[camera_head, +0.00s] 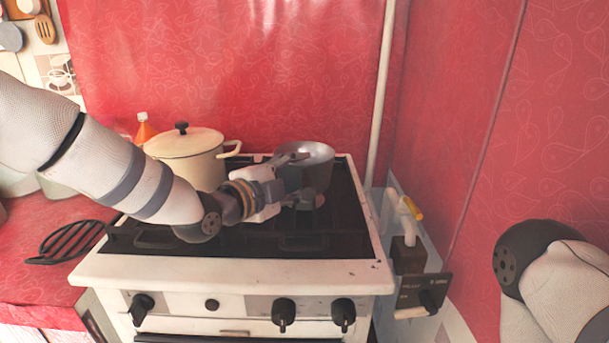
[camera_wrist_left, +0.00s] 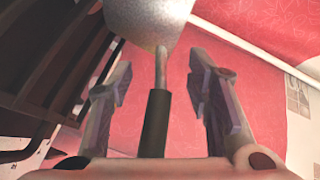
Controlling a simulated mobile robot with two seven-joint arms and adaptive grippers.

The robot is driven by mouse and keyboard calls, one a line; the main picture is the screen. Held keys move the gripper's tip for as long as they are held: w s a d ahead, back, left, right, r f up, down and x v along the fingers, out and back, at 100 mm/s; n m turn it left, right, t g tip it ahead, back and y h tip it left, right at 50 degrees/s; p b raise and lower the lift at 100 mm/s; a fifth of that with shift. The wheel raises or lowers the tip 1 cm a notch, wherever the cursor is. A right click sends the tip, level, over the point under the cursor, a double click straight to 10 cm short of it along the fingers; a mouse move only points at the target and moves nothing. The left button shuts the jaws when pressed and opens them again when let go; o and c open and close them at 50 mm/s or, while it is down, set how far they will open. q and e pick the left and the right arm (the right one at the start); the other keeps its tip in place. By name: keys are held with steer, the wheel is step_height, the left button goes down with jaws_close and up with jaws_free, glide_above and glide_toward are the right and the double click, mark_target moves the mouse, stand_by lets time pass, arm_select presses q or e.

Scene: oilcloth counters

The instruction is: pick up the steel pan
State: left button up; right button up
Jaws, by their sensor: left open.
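The steel pan (camera_head: 318,174) sits at the back right of the black stove top. In the left wrist view the pan's grey underside or outer wall (camera_wrist_left: 140,22) fills the top. Its handle, a metal rod with a dark grip (camera_wrist_left: 155,122), runs down between the two fingers of my open left gripper (camera_wrist_left: 160,85). A gap shows on both sides of the handle. My right gripper is out of view; only part of my right arm shows at lower right.
A cream lidded pot (camera_head: 190,158) stands just left of the pan, behind my left arm. A pale vertical pipe (camera_head: 382,95) rises behind the stove.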

arm_select(q)
steer(key=shift+w+d, duration=0.3)
steer(key=shift+w, duration=0.05)
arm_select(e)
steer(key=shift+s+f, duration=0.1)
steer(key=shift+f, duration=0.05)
arm_select(q)
steer(key=shift+f, duration=0.1)
jaws_close()
steer(key=shift+r, duration=0.25)
